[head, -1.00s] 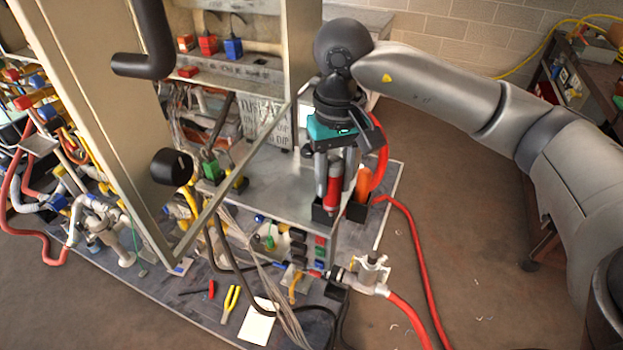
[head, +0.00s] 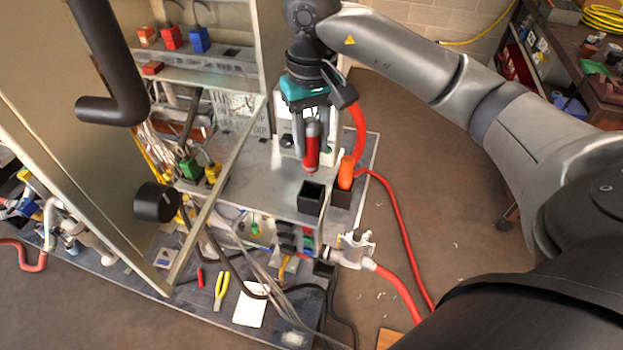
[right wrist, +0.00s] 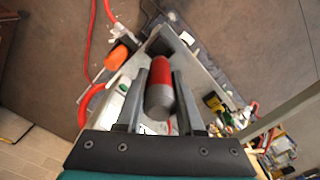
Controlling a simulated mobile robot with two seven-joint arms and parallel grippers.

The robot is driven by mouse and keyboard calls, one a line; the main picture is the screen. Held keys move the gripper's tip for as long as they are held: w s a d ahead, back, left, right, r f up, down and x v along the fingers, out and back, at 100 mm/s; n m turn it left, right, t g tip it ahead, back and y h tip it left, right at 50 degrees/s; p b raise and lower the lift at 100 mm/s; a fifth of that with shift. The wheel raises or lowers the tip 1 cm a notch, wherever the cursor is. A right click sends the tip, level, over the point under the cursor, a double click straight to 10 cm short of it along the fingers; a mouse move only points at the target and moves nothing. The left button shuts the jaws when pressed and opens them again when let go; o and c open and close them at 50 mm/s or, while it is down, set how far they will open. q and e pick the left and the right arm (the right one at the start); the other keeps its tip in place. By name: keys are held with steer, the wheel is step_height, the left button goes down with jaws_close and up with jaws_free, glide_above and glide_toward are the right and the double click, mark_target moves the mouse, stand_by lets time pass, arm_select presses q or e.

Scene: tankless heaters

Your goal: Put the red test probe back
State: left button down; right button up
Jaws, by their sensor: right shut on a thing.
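The red test probe (head: 312,160) has a red body and a grey upper end. My right gripper (head: 313,148) is shut on it and holds it upright, red end down. In the right wrist view the probe (right wrist: 160,90) lies between the two fingers. A small black square holder (head: 311,199) on the bench corner stands open and looks empty. The probe hangs above and slightly behind it, apart from it. My left gripper is not in view.
An orange-handled tool (head: 346,172) stands in a second black holder (head: 343,197) right beside the empty one. A red hose (head: 400,225) runs down past the corner. A tall cabinet panel (head: 60,130) and diagonal bar (head: 215,195) stand to the left.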

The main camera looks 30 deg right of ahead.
mark_target(312, 166)
step_height(312, 166, down, 5)
steer(key=shift+f, duration=0.55)
step_height(312, 166, down, 3)
steer(key=shift+f+p, duration=0.1)
steer(key=shift+p, duration=0.2)
steer(key=shift+f, duration=0.2)
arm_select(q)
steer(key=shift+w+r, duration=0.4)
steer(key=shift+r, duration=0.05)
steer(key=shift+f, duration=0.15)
arm_select(e)
steer(key=shift+f, duration=0.15)
steer(key=o, duration=1.1)
steer(key=shift+c, duration=0.2)
